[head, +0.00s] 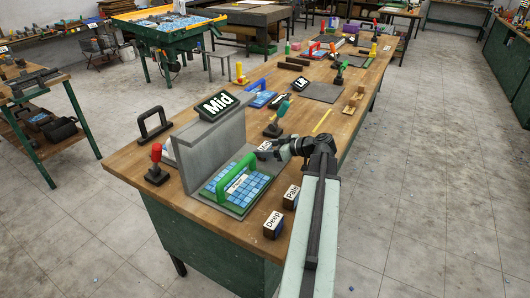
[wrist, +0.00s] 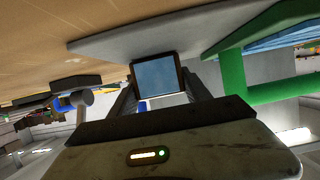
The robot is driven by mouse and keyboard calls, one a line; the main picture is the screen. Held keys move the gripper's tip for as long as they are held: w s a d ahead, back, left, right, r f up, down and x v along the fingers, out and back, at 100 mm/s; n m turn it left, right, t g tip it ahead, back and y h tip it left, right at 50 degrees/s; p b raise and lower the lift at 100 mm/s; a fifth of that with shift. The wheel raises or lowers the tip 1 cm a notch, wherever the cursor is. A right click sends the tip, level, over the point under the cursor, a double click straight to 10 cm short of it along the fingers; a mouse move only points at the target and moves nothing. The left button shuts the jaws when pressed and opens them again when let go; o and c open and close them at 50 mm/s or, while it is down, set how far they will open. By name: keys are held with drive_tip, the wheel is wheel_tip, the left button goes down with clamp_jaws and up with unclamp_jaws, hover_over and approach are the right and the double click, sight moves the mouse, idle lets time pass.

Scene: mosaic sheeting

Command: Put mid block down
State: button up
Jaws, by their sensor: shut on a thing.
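The mid block (head: 264,147) is a small dark block with a white label, too small to read clearly in the head view. My gripper (head: 272,153) is shut on it, at the right of the upright grey panel. In the wrist view the block shows a blue-grey face (wrist: 158,77) between the fingers of my gripper (wrist: 160,92). I cannot tell whether the block touches the bench. The Deep block (head: 272,225) and the Pale block (head: 291,197) stand on the near right edge of the wooden bench (head: 125,160).
A teal-knobbed tool (head: 276,120) stands behind my gripper. A red-knobbed tool (head: 157,165) stands left.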

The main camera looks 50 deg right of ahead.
drive_tip(key=shift+f, duration=0.2)
drive_tip(key=o, duration=1.4)
drive_tip(key=shift+r, duration=0.1)
drive_tip(key=shift+r, duration=0.1)
drive_tip(key=shift+s+r, duration=0.25)
drive_tip(key=p+v, duration=0.4)
drive_tip(key=v, duration=0.6)
drive_tip(key=shift+s+d+r+p, duration=0.1)
drive_tip(key=shift+s+r+p, duration=0.05)
drive_tip(key=shift+s+p, duration=0.2)
drive_tip(key=shift+s+d, duration=0.1)
drive_tip(key=shift+s, duration=0.3)
